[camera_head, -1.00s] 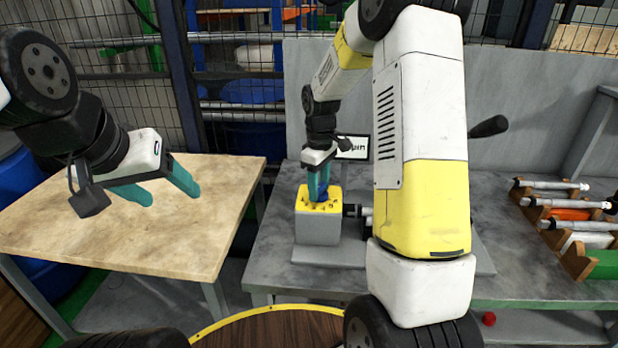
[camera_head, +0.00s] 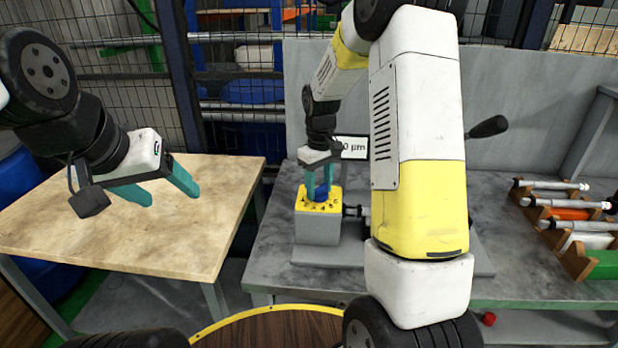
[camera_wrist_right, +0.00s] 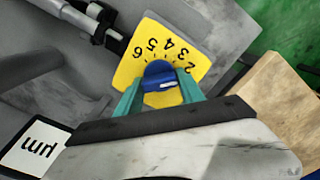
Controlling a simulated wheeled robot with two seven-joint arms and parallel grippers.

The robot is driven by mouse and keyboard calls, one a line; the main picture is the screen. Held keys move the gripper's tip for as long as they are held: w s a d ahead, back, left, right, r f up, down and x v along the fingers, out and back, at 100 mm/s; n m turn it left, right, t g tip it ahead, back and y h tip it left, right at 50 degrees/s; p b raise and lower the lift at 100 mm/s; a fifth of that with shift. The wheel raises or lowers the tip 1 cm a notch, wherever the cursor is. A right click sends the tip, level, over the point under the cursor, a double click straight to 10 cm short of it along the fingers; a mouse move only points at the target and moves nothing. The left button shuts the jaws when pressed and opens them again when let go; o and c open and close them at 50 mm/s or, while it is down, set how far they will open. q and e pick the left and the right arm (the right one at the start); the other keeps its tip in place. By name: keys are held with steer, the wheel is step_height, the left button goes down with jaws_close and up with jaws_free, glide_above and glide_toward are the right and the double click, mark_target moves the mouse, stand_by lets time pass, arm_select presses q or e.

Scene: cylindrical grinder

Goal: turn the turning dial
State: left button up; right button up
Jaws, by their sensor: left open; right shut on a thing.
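The blue turning dial (camera_head: 321,192) sits on the yellow numbered plate (camera_head: 306,204) on top of a grey block. My left gripper (camera_head: 168,192) is open and empty above the wooden table. A display sign (camera_head: 354,148) partly shows "0 µm" behind my right arm.
The grinder's grey workbench (camera_head: 270,250) carries the dial block. A wooden rack (camera_head: 575,262) with several metal cylindrical parts stands at the right. A black-knobbed lever (camera_head: 488,127) is behind my right arm. The wooden table (camera_head: 90,235) at the left is bare.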

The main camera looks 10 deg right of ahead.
mark_target(319, 185)
steer(key=o, duration=1.3)
step_height(319, 185, up, 8)
steer(key=shift+f, duration=0.2)
steer(key=shift+r, duration=0.15)
